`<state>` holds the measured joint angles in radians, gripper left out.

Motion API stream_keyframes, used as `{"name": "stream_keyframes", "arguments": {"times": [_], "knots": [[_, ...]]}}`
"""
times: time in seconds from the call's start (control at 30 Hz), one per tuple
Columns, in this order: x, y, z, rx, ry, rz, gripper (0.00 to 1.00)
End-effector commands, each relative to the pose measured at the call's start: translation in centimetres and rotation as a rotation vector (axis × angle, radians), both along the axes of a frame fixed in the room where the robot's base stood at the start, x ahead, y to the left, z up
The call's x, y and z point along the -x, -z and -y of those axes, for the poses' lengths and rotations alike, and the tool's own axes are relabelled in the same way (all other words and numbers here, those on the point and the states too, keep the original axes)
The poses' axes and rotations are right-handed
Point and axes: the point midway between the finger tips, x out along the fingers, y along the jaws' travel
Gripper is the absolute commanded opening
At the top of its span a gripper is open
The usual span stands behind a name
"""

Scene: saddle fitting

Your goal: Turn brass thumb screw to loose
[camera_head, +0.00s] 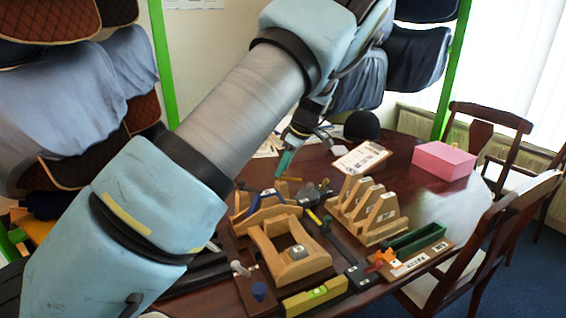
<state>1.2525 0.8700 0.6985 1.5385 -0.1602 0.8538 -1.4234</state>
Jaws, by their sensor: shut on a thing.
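My gripper (297,135) hangs over the far end of the wooden fixtures, small and partly dark in this view. It is shut on a slim teal piece (285,161) that points down and narrows at its lower end. The tip is just above the fixtures; I cannot tell whether it touches anything. A small brown bar (291,179) lies close to the tip. I cannot make out the brass thumb screw for certain. A wooden cradle (262,211) with a blue curved piece (265,197) stands below the gripper.
A wooden frame (303,268) holds a grey block. A slotted wooden rack (383,214), a green tray (418,238), a yellow level (314,297) and an orange knob (385,256) stand nearby. A pink box (444,161) and a clipboard (360,158) lie farther back.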

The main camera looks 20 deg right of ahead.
Motion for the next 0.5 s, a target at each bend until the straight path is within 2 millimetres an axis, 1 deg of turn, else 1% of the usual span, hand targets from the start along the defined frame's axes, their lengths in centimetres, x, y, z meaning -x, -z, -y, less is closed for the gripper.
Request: {"name": "stream_keyframes", "arguments": {"times": [0.2,0.5], "knots": [[-0.19,-0.1,0.15,-0.001,-0.18,0.001,0.0],[-0.24,0.03,0.23,0.0,-0.351,-0.001,0.0]]}}
